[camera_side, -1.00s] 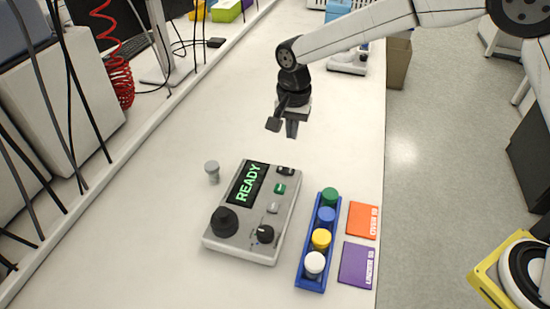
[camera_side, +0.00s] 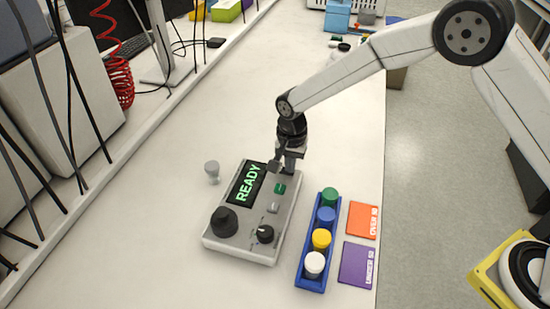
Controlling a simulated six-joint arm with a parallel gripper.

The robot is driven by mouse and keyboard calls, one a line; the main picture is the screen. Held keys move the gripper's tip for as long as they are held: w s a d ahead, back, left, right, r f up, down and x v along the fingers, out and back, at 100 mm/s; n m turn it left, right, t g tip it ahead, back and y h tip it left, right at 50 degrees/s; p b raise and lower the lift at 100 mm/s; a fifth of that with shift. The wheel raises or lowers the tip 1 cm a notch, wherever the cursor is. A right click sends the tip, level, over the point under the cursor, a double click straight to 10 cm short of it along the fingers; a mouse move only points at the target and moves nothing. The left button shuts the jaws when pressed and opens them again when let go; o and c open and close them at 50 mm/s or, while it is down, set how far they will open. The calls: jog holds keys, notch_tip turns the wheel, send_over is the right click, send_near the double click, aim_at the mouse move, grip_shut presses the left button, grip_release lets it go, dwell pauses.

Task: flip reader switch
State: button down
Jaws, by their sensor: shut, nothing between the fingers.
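The reader (camera_side: 254,248) is a grey box lying on the bench, with a dark screen (camera_side: 247,184) that reads READY in green. It has a large black knob (camera_side: 224,220), a smaller black knob (camera_side: 265,234), a green button (camera_side: 280,189) and a grey button (camera_side: 273,208). My gripper (camera_side: 282,167) is shut and empty at the reader's far right corner, pointing down. It covers the dark switch there, so I cannot tell whether it touches the switch or how the switch is set.
A blue rack (camera_side: 311,275) of vials with coloured caps stands right of the reader. Beside it lie an orange card (camera_side: 363,221) and a purple card (camera_side: 357,264). A small grey-topped vial (camera_side: 212,170) stands left of the reader. The bench behind is mostly clear.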

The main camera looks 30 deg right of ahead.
aim_at(284, 170)
jog(key=shift+f, duration=0.1)
jog(key=shift+s+d+f, duration=0.1)
jog(key=shift+s+f, duration=0.05)
jog(key=shift+f, duration=0.15)
dwell(0.3)
jog(key=shift+w+a+r, duration=0.2)
jog(key=shift+w+a, duration=0.4)
jog(key=shift+r, duration=0.2)
notch_tip(284, 170, up, 14)
dwell(0.7)
jog(key=shift+f, duration=0.1)
